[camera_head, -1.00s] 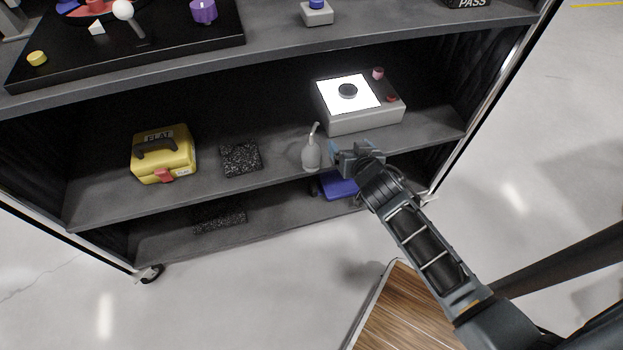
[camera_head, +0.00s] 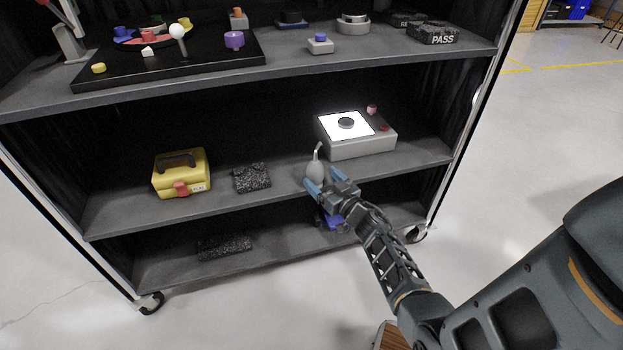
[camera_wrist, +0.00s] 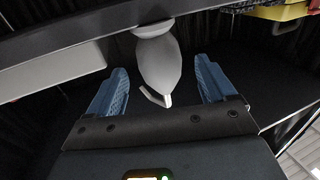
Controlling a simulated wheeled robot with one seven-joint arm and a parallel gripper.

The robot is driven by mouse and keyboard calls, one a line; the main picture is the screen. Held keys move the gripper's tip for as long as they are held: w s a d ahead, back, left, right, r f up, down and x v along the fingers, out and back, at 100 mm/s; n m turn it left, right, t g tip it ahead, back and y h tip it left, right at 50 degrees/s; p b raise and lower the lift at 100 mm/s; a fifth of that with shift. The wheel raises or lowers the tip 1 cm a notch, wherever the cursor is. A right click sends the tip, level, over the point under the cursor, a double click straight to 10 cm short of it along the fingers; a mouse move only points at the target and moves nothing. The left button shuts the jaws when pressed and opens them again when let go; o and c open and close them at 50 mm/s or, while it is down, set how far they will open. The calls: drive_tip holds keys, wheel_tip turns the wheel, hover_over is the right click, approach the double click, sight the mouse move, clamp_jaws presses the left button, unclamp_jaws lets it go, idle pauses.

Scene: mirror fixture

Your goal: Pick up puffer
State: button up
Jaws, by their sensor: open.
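The puffer (camera_head: 315,171) is a grey bulb with a thin bent nozzle. It stands upright on the middle shelf near its front edge, left of the light box. My gripper (camera_head: 320,186) is open just in front of the puffer, its blue fingertips at the bulb's lower part in the head view. In the wrist view the puffer (camera_wrist: 160,62) appears inverted, its bulb beyond and between the two open fingers (camera_wrist: 160,90) and its nozzle pointing towards the palm. Clear gaps show on both sides of it. The fingers do not visibly touch it.
On the same shelf are a light box (camera_head: 362,148) with a dark disc, a black speckled block (camera_head: 252,178) and a yellow case (camera_head: 181,175). The shelf edge (camera_head: 215,214) runs below. A blue object (camera_head: 331,219) sits on the lower shelf, partly behind my arm.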

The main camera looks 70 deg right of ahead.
sight(312, 169)
drive_tip(key=b+x, duration=0.2)
drive_tip(key=x, duration=0.4)
drive_tip(key=shift+a, duration=0.1)
drive_tip(key=shift+s, duration=0.1)
drive_tip(key=shift+c, duration=0.2)
